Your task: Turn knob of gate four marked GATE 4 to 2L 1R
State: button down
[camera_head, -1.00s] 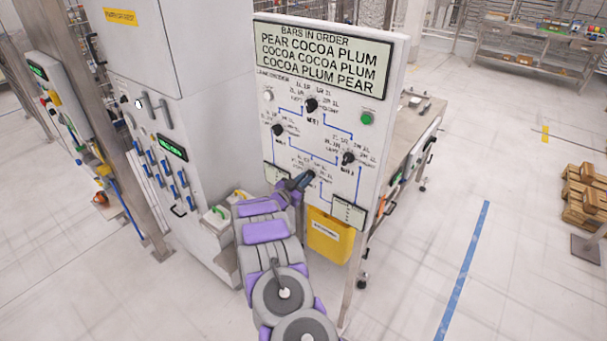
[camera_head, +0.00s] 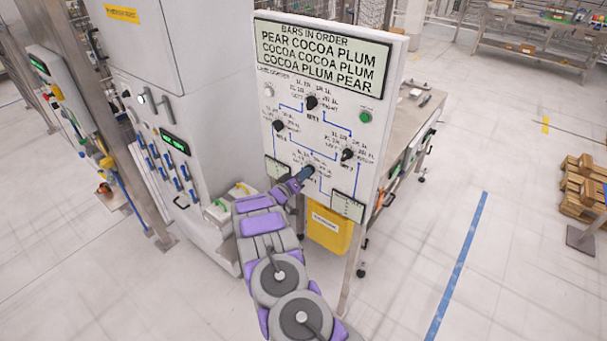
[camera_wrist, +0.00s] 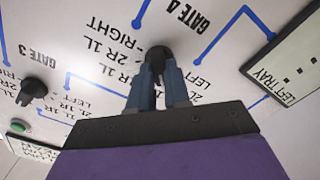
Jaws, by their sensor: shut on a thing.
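The gate four knob is black and round (camera_wrist: 158,54), under the upside-down GATE 4 marking in the wrist view. My gripper (camera_wrist: 160,76) is shut on it, with its two blue-grey fingers on either side. The fingers hide most of the knob, so its pointer cannot be read. Labels with 2L, 1L, 2R, 1R, LEFT and RIGHT surround it. In the head view my gripper (camera_head: 305,174) reaches the lowest knob on the white panel (camera_head: 262,105), and the knob itself is mostly covered.
The gate 3 knob (camera_wrist: 33,91) is beside the fingers in the wrist view. A LEFT TRAY display (camera_wrist: 285,55) is on the other side. The panel's top screen (camera_head: 322,55) lists bars in order. A yellow bin (camera_head: 328,232) hangs below the panel.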

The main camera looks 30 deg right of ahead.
jog(key=shift+w+a+n, duration=0.15)
jog(key=shift+n, duration=0.95)
jog(key=c, duration=1.1)
grip_release()
jog(key=shift+w+f, duration=0.1)
jog(key=v, duration=1.7)
jog(key=shift+a+b, duration=0.25)
jog(key=shift+b, duration=0.1)
